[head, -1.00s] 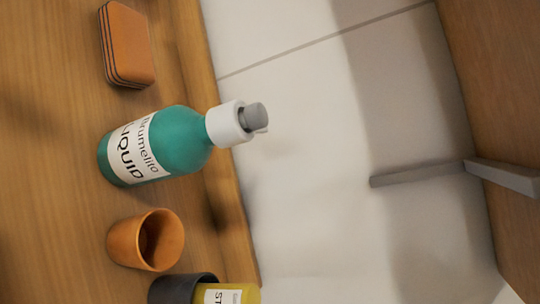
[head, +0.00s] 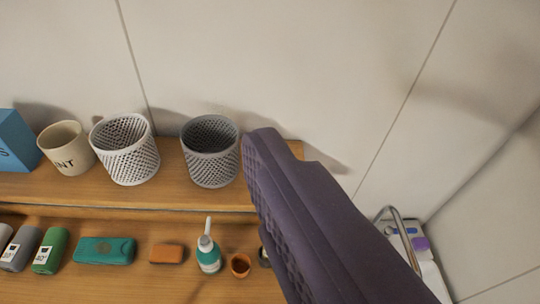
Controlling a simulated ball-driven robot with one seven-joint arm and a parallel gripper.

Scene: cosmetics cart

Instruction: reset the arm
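A large purple shape (head: 310,220) with a dotted, ridged left face fills the lower right of the head view. It looks like my gripper seen from close behind, with its tip in front of the right end of the upper shelf. Only one solid body shows, with no gap between fingers, so I cannot tell whether it is open or shut. No held thing shows. It hides the right end of the cart and part of a dark item on the lower level.
A wooden upper shelf (head: 190,192) bears a grey basket (head: 209,170), white basket (head: 127,155), beige pot (head: 66,147) and blue box (head: 12,142). Below stand a teal bottle (head: 208,258), small orange cup (head: 240,265), brown block (head: 166,253) and teal case (head: 104,250). Pale walls stand behind.

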